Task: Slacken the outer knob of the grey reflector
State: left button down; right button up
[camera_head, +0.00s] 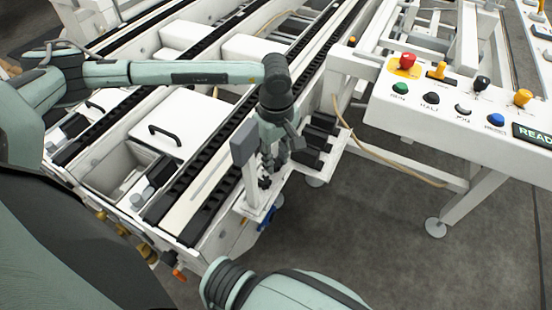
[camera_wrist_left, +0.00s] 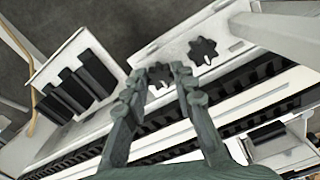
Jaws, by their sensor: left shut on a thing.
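A black star-shaped knob (camera_wrist_left: 160,72) sits between the fingertips of my left gripper (camera_wrist_left: 166,70) in the left wrist view. The fingers are closed in on its two sides. A second black star knob (camera_wrist_left: 202,50) stands beside it to the right, clear of the fingers. Both knobs are on a light plate (camera_wrist_left: 225,38) at the conveyor's side. In the head view my left gripper (camera_head: 267,172) points down at this plate, and its wrist and fingers partly hide the knobs. I cannot clearly single out the grey reflector. My right gripper is out of view.
A conveyor with black belt strips (camera_head: 205,215) runs beside the gripper. A holder with black slots (camera_head: 318,140) is close on its right. A control panel (camera_head: 455,103) with coloured buttons stands farther right. Grey floor (camera_head: 365,235) is open below it.

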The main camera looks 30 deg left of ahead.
pick_arm(q)
jog(key=shift+f+n+b, duration=0.1)
jog(key=shift+n+b, duration=0.35)
jog(key=shift+n, duration=0.15)
jog(key=n+b, duration=0.4)
jog(key=n, duration=0.6)
jog(key=shift+b, duration=0.4)
jog(key=n+b, duration=0.1)
jog(key=n, duration=0.2)
jog(key=shift+w+n, duration=0.1)
jog(key=shift+n, duration=1)
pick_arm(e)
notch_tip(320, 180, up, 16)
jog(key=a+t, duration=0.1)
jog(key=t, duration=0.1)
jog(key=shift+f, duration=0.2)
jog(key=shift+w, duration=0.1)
pick_arm(q)
jog(key=c, duration=1.5)
grip_release()
jog(key=shift+r, duration=0.25)
